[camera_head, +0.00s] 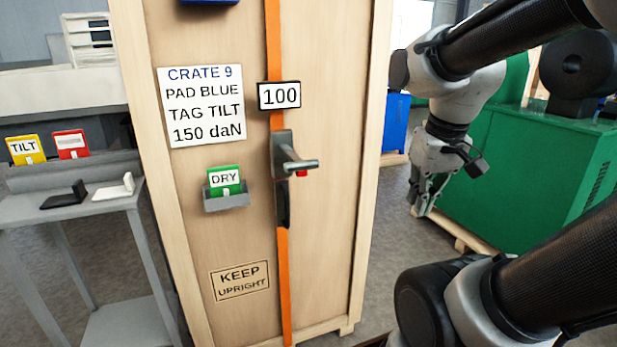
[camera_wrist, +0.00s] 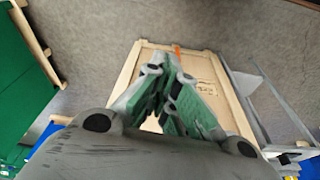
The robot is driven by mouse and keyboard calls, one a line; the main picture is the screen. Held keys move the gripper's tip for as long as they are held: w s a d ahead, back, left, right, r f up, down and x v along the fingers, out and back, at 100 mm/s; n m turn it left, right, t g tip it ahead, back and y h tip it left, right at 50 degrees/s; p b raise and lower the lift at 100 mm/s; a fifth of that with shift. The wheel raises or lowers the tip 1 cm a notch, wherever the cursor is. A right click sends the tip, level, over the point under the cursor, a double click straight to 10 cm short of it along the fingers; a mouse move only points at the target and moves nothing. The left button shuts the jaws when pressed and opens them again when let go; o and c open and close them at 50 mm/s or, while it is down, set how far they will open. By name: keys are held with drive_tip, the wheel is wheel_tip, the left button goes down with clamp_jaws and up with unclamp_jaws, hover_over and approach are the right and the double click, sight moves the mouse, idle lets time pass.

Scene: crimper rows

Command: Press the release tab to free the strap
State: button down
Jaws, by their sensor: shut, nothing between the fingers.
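An orange strap (camera_head: 284,290) runs vertically down the front of the tall wooden crate (camera_head: 330,200). A grey ratchet tensioner (camera_head: 283,150) sits on the strap at mid height, with a lever handle (camera_head: 304,165) sticking out to the right. A small red tab (camera_head: 302,173) shows just under the handle. A display (camera_head: 280,96) above it reads 100. My gripper (camera_head: 419,211) hangs to the right of the crate, apart from the tensioner. Its fingers are shut and empty. In the wrist view, the fingertips (camera_wrist: 172,60) are close together in front of the crate (camera_wrist: 205,62).
A sign (camera_head: 202,106) reads CRATE 9, PAD BLUE, TAG TILT, 150 daN. A green DRY card (camera_head: 225,181) sits in a holder on the crate. A grey side table (camera_head: 75,207) at left holds yellow TILT and red cards. A green machine (camera_head: 540,180) stands right.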

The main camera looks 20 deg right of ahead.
wheel_tip(320, 180, down, 10)
drive_tip(key=m+g+y, duration=0.4)
drive_tip(key=m+y, duration=0.1)
drive_tip(key=m, duration=0.3)
drive_tip(key=w+a+f+m+t+y, duration=0.35)
drive_tip(key=a+m+y, duration=0.2)
drive_tip(key=m, duration=0.65)
drive_tip(key=w+d+r+m+t+y, duration=0.1)
drive_tip(key=w+r+m+t, duration=0.1)
drive_tip(key=w+m+t, duration=0.3)
drive_tip(key=w+d+r+m+t+y, duration=0.1)
drive_tip(key=w+m+t, duration=0.4)
drive_tip(key=w+m, duration=0.7)
drive_tip(key=shift+w+d+r+m+t+y, duration=0.15)
drive_tip(key=shift+d+r+m+t+y, duration=0.3)
drive_tip(key=shift+r+m, duration=1.75)
drive_tip(key=shift+f+m, duration=0.9)
drive_tip(key=shift+f, duration=0.05)
